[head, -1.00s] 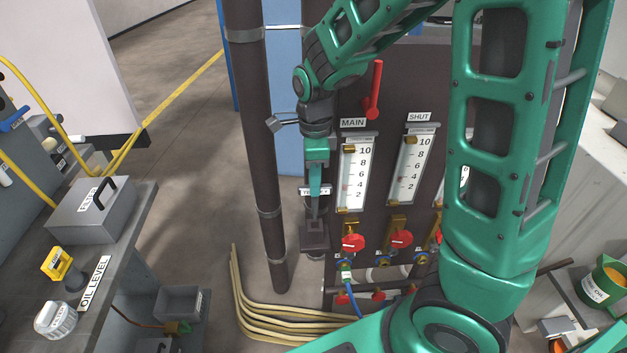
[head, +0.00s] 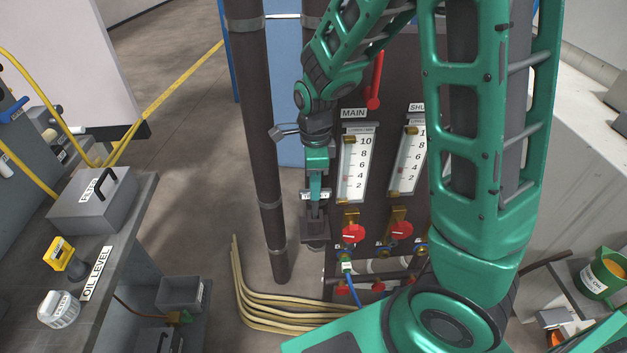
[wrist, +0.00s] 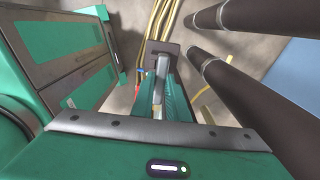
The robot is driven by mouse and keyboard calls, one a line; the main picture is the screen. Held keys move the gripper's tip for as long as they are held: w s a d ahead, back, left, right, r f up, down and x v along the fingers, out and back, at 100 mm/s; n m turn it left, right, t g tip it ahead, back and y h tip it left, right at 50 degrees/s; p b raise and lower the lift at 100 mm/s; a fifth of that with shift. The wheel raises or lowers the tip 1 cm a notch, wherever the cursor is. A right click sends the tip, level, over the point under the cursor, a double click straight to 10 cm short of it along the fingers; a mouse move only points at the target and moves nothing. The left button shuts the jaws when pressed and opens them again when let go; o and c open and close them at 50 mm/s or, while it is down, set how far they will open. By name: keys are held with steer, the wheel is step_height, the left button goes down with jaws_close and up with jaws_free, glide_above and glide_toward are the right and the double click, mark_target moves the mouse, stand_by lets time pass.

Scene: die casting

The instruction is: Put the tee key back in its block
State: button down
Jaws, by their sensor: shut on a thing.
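My gripper (head: 315,186) points down at the left edge of the dark gauge panel. It is shut on the tee key, whose grey bar shows between the fingers in the wrist view (wrist: 161,72). The block (head: 314,238) is a dark bracket low on the panel's left edge, directly under my gripper. In the wrist view the block's dark plate (wrist: 152,48) lies just beyond the fingertips. The key's lower end appears to be at or in the block; I cannot tell how deep. A white label (head: 315,195) is partly covered by my fingers.
Gauges (head: 356,168) with red valve knobs (head: 353,233) stand close to the right of my gripper. A dark vertical pipe (head: 262,150) stands close on the left. Yellowish hoses (head: 262,312) lie on the floor below. A grey bench (head: 125,250) is at the left.

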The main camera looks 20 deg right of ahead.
steer(key=shift+f, duration=1.85)
steer(key=c, duration=1.6)
jaws_free()
steer(key=shift+c, duration=0.2)
